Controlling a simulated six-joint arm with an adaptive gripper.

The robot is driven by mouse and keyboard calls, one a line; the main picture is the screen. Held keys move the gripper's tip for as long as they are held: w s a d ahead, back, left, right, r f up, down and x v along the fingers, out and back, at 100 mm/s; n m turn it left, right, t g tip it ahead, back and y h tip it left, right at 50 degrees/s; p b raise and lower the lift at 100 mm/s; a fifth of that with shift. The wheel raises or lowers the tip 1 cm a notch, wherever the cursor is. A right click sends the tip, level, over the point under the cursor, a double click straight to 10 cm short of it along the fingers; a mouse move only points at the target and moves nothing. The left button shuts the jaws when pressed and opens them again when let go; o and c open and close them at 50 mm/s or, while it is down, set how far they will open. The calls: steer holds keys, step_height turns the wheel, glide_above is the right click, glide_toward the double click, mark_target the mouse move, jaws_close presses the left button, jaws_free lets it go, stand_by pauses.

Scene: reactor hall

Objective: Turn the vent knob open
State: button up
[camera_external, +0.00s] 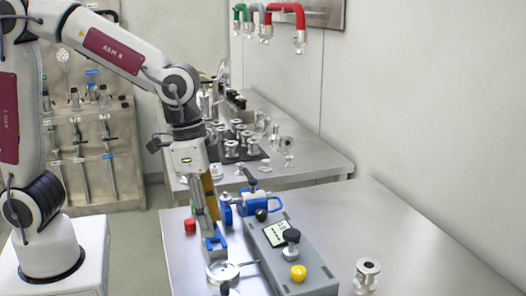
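A grey box (306,287) with a small label or display panel (275,234) lies on the near steel table. On it are a black knob on a metal stem (291,236) and a yellow knob (298,272). Another black knob (261,215) shows at its far end. I cannot tell which one is the vent knob. My gripper (213,240) points down just left of the box, apart from the black and yellow knobs. A blue part shows at its lower end. Whether its fingers are open or shut is unclear.
A blue valve (258,201) with a black handle stands behind the box. A red knob (190,226) and a round metal part (222,271) are near my gripper. A metal spool-shaped fitting (367,274) stands at right. The table's right side is mostly clear.

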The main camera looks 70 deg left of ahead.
steer(key=s+a+r+n+t, duration=0.1)
steer(key=s+a+r, duration=0.1)
steer(key=s+a, duration=0.4)
steer(key=shift+s+a+r+y, duration=0.3)
steer(key=shift+s+r+y, duration=0.1)
steer(key=shift+s, duration=0.8)
steer(key=shift+f, duration=0.15)
steer(key=w+d+m+h, duration=0.3)
steer(key=w+d+m, duration=0.4)
steer(key=w+d, duration=0.9)
steer(key=shift+w+d+f+m, duration=0.15)
steer(key=shift+w+f+m, duration=0.2)
steer(key=shift+w, duration=1.8)
